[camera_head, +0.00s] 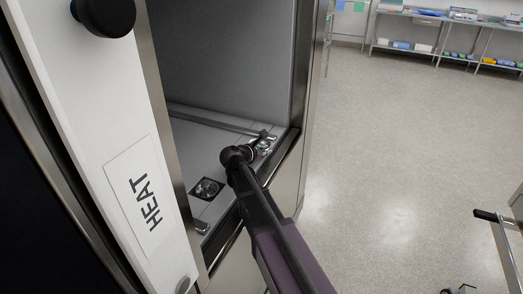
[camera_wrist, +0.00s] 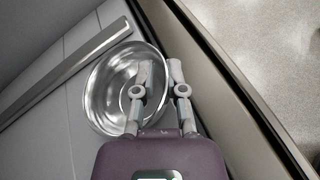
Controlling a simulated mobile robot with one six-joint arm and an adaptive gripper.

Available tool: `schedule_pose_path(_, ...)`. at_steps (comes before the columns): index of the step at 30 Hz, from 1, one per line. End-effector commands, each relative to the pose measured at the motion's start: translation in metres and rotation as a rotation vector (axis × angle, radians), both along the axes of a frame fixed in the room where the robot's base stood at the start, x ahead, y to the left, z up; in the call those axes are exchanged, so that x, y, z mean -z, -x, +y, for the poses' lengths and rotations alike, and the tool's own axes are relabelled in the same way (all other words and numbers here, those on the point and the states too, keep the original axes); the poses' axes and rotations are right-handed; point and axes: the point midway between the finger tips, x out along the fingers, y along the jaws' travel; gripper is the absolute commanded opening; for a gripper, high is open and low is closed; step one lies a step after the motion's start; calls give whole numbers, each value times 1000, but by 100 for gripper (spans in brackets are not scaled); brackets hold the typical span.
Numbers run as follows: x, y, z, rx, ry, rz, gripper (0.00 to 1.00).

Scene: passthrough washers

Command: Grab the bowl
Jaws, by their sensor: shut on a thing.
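A shiny metal bowl (camera_wrist: 105,92) lies on the floor of the washer chamber in the wrist view. My gripper (camera_wrist: 161,73) is shut on its right rim, with one finger inside the bowl and the other outside. The fingers hide part of that rim. In the camera_head view, my arm reaches into the chamber, and a small part of the bowl (camera_head: 264,145) shows beyond my wrist, near the chamber's right edge. My wrist mostly hides my fingers there.
A metal rail (camera_wrist: 62,72) runs along the chamber floor left of the bowl. The white door panel marked HEAT (camera_head: 146,200) stands at the left. The chamber's metal edge is close on the right, with open room floor (camera_head: 400,130) beyond.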

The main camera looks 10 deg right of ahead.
Motion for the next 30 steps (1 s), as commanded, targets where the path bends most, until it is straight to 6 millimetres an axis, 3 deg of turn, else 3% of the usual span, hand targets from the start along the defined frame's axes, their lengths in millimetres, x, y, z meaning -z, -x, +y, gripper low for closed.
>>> schedule_pose_path(11,-5,0,0,1,-1,1,0)
schedule_pose_path(24,-40,0,-1,1,0,0,0)
schedule_pose_path(30,-40,49,-2,0,0,0,0)
